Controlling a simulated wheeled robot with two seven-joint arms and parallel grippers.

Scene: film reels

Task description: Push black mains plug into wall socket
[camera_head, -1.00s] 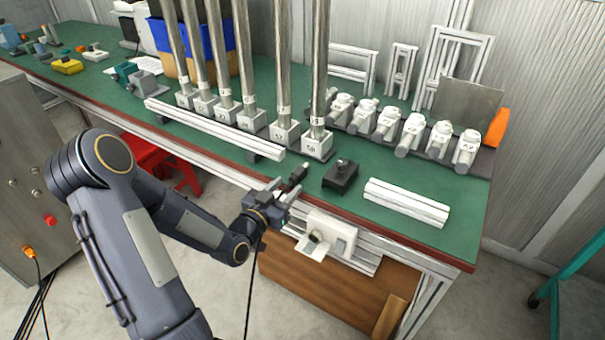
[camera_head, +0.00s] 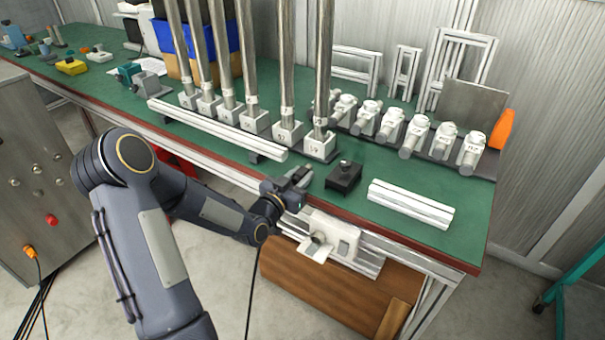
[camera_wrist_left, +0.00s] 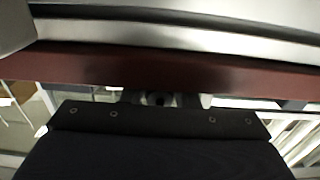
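The white wall socket (camera_head: 345,240) is on the bench's front side, with a white flap (camera_head: 317,250) jutting out at its left. My left gripper (camera_head: 300,178) is over the bench's front edge, above and left of the socket. The black mains plug is not clear now; the gripper covers the spot where it was seen. A thin black cable (camera_head: 250,295) hangs below the gripper. Whether the fingers are closed on the plug is hidden. In the left wrist view the reddish bench edge (camera_wrist_left: 60,66) crosses the picture, and no plug can be made out. My right gripper is not in view.
A black box with a knob (camera_head: 343,178) stands right of the gripper on the green bench (camera_head: 465,225). White profiles (camera_head: 410,203) lie further right. Upright metal posts (camera_head: 285,70) in numbered blocks stand behind. A grey control cabinet (camera_head: 30,170) is at the left.

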